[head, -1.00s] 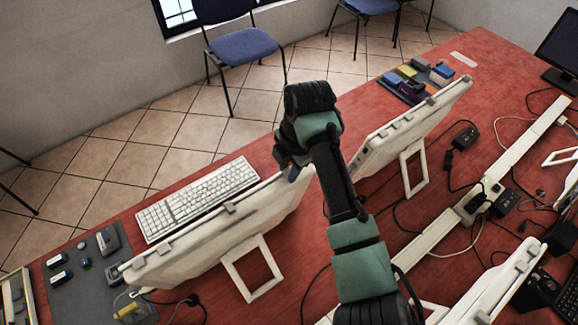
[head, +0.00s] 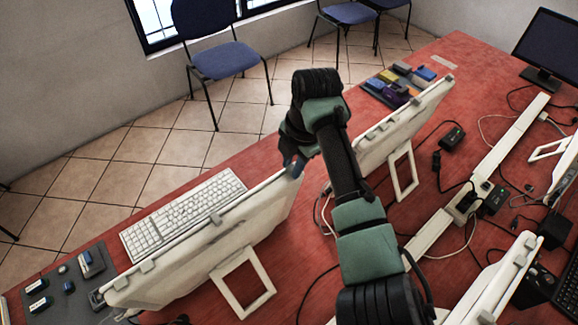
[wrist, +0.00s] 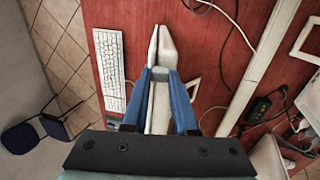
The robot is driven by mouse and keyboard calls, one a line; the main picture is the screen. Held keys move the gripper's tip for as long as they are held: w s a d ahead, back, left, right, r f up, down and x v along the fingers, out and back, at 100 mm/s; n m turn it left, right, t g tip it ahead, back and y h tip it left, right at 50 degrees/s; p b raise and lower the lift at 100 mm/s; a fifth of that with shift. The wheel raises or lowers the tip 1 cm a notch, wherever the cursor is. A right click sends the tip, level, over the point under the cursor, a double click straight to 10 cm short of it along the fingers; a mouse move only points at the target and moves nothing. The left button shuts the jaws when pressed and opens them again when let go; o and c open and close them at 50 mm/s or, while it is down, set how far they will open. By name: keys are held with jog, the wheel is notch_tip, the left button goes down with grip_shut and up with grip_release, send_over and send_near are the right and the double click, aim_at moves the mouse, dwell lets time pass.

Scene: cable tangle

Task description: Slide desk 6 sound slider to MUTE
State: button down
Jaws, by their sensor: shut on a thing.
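The near white monitor (head: 212,255) stands on the red desk, seen from behind, with small grey pieces (head: 216,218) along its top edge. My gripper (head: 294,163) is at the right end of this edge. In the wrist view my gripper (wrist: 163,78) has its blue fingers on either side of the monitor's narrow white edge (wrist: 158,108), shut on it or on a grey piece (wrist: 165,75) there; I cannot tell which. The fingertips are partly hidden in the head view. No desk number, MUTE mark or clearly marked sound slider is legible.
A white keyboard (head: 184,213) lies beyond the monitor. A second white monitor (head: 405,122) stands close to my arm on the right. Cables and a white power rail (head: 525,128) cross the red desk (head: 450,90). Blue chairs (head: 224,60) stand on the tiled floor.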

jog(key=c, duration=0.7)
grip_release()
jog(key=shift+w+d, duration=0.15)
jog(key=shift+d, duration=0.05)
jog(key=b+v, duration=0.2)
jog(key=v, duration=1.1)
